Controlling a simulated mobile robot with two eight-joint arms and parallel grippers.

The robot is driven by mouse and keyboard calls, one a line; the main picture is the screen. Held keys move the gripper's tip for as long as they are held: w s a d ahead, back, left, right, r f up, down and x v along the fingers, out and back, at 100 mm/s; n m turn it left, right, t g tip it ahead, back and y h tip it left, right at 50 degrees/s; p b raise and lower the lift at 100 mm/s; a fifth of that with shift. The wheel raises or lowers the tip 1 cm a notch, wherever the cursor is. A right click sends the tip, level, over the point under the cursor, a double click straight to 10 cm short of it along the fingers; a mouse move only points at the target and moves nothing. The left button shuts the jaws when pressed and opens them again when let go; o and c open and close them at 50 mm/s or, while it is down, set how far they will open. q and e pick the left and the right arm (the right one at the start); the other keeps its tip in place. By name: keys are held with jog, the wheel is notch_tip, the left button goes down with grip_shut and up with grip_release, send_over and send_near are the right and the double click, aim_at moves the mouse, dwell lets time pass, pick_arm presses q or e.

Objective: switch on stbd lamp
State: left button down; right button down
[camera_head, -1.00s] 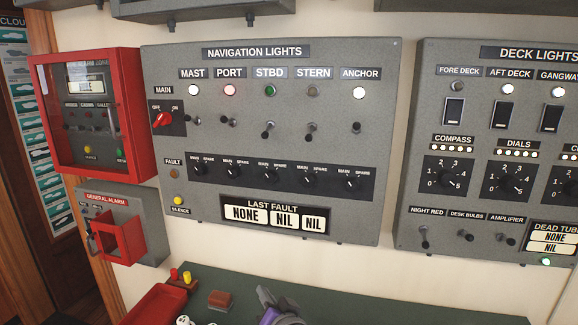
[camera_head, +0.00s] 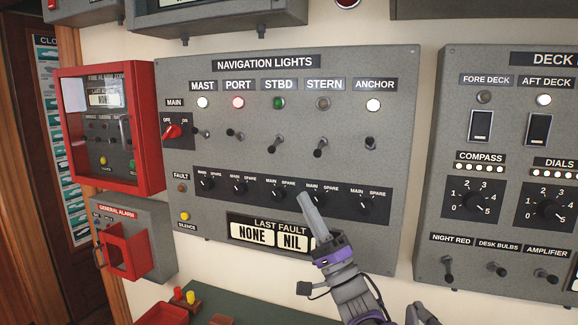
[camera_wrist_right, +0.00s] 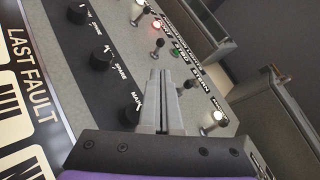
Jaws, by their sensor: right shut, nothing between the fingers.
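The green STBD lamp (camera_head: 279,103) on the navigation lights panel (camera_head: 402,100) looks dim beside the bright lamps. Its toggle switch (camera_head: 278,150) below it tilts down. The STERN toggle (camera_head: 320,147) to its right also tilts down. My right gripper (camera_head: 305,200) is shut and empty. Its tip is in front of the lower dial row, below and right of the STBD toggle, and no contact with the toggle shows. In the right wrist view the closed fingers (camera_wrist_right: 155,95) point toward the panel's lamps and partly hide the switches. My left gripper is not in view.
The MAST lamp (camera_head: 202,103), PORT lamp (camera_head: 238,103) and ANCHOR lamp (camera_head: 373,104) are lit. A row of dials (camera_head: 240,186) lies under the toggles. A red alarm box (camera_head: 150,130) is left; the deck lights panel (camera_head: 432,190) is right.

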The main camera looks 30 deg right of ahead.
jog(key=shift+a, duration=0.1)
jog(key=p, duration=0.2)
send_near(276, 145)
jog(key=x, duration=0.5)
jog(key=shift+w, duration=0.1)
jog(key=shift+r, duration=0.1)
